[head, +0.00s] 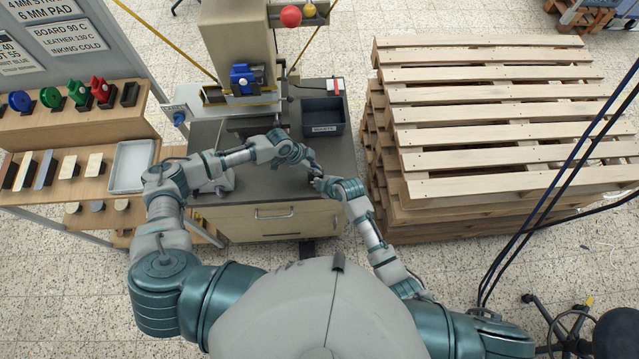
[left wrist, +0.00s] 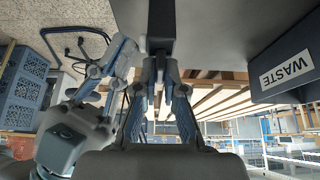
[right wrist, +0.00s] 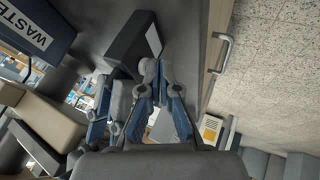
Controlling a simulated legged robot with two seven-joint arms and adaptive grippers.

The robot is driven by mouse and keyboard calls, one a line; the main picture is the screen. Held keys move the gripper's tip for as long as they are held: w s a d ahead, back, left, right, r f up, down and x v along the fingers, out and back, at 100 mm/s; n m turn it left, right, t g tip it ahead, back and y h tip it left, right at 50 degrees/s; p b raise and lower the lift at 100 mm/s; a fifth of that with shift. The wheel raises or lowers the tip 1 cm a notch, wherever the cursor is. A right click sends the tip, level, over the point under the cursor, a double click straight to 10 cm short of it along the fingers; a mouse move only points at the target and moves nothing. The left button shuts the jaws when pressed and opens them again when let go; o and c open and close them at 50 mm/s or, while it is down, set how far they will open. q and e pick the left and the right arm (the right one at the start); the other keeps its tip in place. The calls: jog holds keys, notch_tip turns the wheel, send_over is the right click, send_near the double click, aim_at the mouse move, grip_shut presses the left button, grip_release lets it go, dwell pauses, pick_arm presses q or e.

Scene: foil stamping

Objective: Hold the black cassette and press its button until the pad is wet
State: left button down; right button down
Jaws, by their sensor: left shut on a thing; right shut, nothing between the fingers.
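The black cassette (left wrist: 161,18) is held between the fingertips of my left gripper (left wrist: 160,55), above the grey worktop. In the right wrist view the cassette (right wrist: 126,45) is a dark block with a pale strip on one side. My right gripper (right wrist: 150,68) is shut and empty, with its fingertips right beside the cassette; I cannot tell if they touch it. In the head view my left gripper (head: 308,164) and right gripper (head: 322,183) meet near the worktop's front right, and the cassette is mostly hidden between them. The button and the pad's wetness cannot be made out.
The waste bin (head: 323,116) stands behind the grippers on the worktop (head: 262,187). The stamping press (head: 240,45) is behind to the left. A pallet stack (head: 490,100) is to the right. Racks with stamps and pads (head: 75,135) stand on the left.

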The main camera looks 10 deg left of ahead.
pick_arm(q)
jog(key=shift+s+a+f, duration=0.1)
jog(key=shift+a+f, duration=0.05)
jog(key=shift+f, duration=0.05)
pick_arm(e)
jog(key=shift+w, duration=0.1)
pick_arm(q)
jog(key=shift+s, duration=0.1)
pick_arm(e)
jog(key=shift+w+a, duration=0.25)
jog(key=shift+w, duration=0.7)
jog(key=shift+s+d, duration=0.15)
jog(key=shift+s, duration=0.3)
jog(key=s+d+r, duration=0.5)
jog(key=s+r, duration=0.1)
jog(key=r, duration=0.1)
jog(key=shift+s+d+r, duration=0.25)
jog(key=shift+s+r, duration=0.15)
